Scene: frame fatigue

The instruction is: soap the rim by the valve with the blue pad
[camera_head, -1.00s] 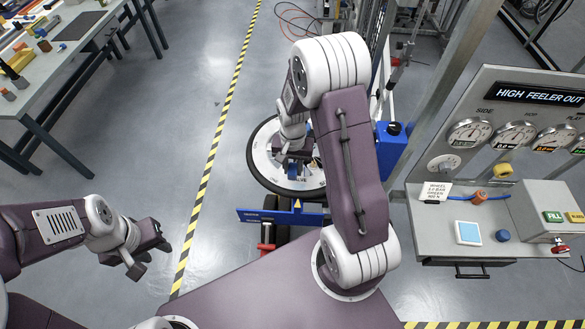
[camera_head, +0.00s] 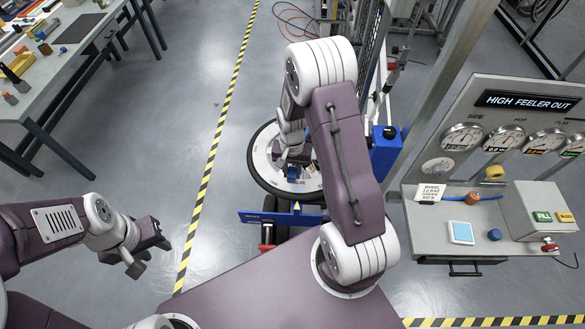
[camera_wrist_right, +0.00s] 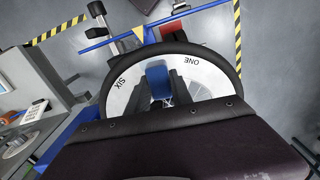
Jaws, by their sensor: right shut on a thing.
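The wheel (camera_head: 262,160) lies with its white face up and a black tyre around it, partly hidden by my right arm. The word "VALVE" shows on its near part. My right gripper (camera_head: 292,165) is over the wheel, shut on the blue pad (camera_wrist_right: 157,80), which also shows in the head view (camera_head: 292,173). In the right wrist view the pad sits between the fingers over the white face, with "SIX" and "ONE" printed on either side. Whether the pad touches the wheel I cannot tell. My left gripper (camera_head: 153,250) is empty, apart from everything, its fingers spread.
A blue bar (camera_head: 280,218) with a yellow triangle stands just in front of the wheel. A workbench (camera_head: 60,60) stands far left; floor between is clear.

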